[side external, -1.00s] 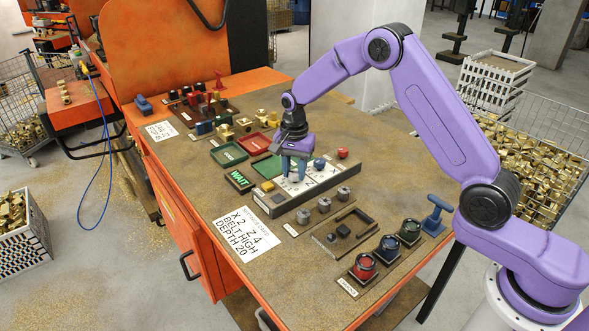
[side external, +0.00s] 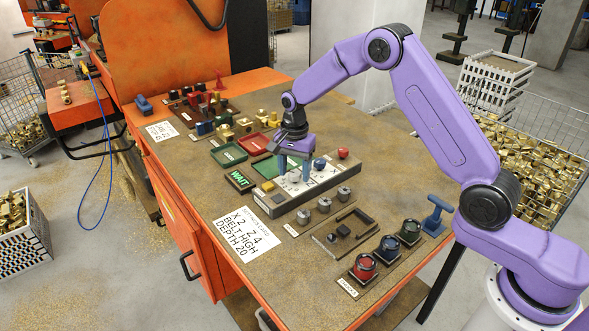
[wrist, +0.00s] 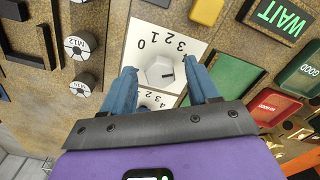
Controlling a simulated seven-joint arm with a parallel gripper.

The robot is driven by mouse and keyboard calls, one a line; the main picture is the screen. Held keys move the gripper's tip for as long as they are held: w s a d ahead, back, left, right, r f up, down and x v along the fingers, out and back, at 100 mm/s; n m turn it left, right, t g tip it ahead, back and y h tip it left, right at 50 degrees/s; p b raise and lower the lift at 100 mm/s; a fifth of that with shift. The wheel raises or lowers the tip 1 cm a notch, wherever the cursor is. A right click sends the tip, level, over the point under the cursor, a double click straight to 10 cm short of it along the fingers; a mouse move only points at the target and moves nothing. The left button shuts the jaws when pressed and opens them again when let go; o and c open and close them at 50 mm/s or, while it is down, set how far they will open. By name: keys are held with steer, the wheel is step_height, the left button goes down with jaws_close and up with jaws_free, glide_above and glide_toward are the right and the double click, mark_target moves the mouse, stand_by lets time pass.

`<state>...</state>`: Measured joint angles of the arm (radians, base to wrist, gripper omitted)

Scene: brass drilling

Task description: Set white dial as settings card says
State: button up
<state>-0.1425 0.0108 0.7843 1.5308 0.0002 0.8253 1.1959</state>
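The white dial (wrist: 160,72) is a pale knob on a white plate with numbers 0 to 3 around its far side. A short dark mark on it points to the right in the wrist view; I cannot tell its exact setting. My gripper (wrist: 162,78) is open, with one blue finger on either side of the dial and visible gaps. In the side view my gripper (side external: 294,178) is over the grey control panel (side external: 285,205). A second numbered plate (wrist: 150,101) is partly hidden by the gripper. The settings card (side external: 247,235) reads X 2, Z 4, BELT HIGH, DEPTH 20.
A yellow button (wrist: 206,11) and a lit green WAIT sign (wrist: 279,18) are near the dial. Red and green trays lie behind.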

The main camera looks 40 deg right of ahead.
mark_target(295, 173)
step_height(295, 173, up, 17)
steer(key=shift+r, duration=0.2)
stand_by(0.5)
